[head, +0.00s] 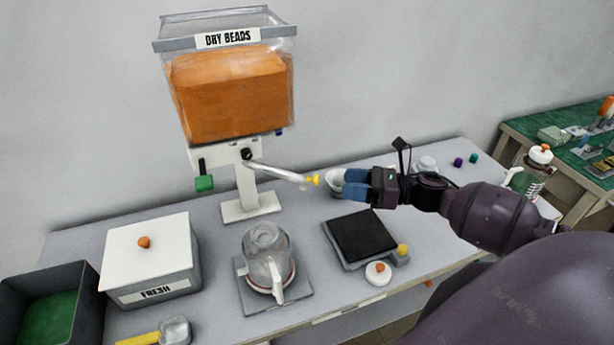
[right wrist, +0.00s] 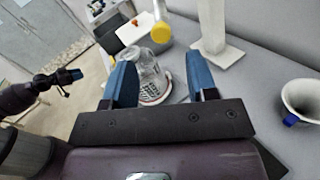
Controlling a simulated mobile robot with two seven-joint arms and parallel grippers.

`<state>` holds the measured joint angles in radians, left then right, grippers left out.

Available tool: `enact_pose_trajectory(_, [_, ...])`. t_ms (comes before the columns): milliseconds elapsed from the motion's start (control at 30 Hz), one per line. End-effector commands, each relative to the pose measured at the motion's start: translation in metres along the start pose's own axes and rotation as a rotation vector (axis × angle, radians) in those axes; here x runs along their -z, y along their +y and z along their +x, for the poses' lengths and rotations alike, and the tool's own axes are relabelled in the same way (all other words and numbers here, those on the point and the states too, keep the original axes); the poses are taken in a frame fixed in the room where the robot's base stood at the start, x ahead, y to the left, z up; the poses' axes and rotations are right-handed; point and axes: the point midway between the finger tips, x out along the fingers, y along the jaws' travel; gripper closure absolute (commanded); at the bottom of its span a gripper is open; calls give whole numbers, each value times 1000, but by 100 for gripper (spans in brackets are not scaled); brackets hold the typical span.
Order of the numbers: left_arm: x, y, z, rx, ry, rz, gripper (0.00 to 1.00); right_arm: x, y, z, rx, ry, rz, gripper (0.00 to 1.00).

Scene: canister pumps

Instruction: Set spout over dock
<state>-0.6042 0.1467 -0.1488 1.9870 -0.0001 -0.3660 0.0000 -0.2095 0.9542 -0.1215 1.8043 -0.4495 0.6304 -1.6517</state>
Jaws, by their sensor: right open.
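The spout (head: 285,174) is a silver tube with a yellow tip, swung out to the right from the dispenser's white stand. Its yellow tip also shows in the right wrist view (right wrist: 161,34). A clear jug (head: 265,250) stands on a grey square plate (head: 302,303), which looks like the dock, left of and in front of the spout tip. My right gripper (head: 346,183) is open and empty, just right of the yellow tip and apart from it. My left gripper (right wrist: 68,78) seems to show at the left of the right wrist view; its jaws are unclear.
The DRY BEADS hopper (head: 230,92) stands behind. A white FRESH box (head: 150,258), dark bin (head: 88,300) and scoop (head: 174,331) are at left. A black-topped scale (head: 362,234) and orange-knobbed lid (head: 378,273) are in front of my right gripper. A white cup (right wrist: 300,100) is close by.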

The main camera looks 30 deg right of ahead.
Motion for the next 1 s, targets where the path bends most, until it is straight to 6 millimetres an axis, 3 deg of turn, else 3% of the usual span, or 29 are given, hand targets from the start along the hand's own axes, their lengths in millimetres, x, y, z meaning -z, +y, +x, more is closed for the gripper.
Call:
enact_pose_trajectory(600, [22,1,-7,-2,14,-5,57,-2,0,89,1,-2,3,47])
enact_pose_trajectory(1000, [14,0,-11,0,-4,-7,57,0,0,104,2,0,4,47])
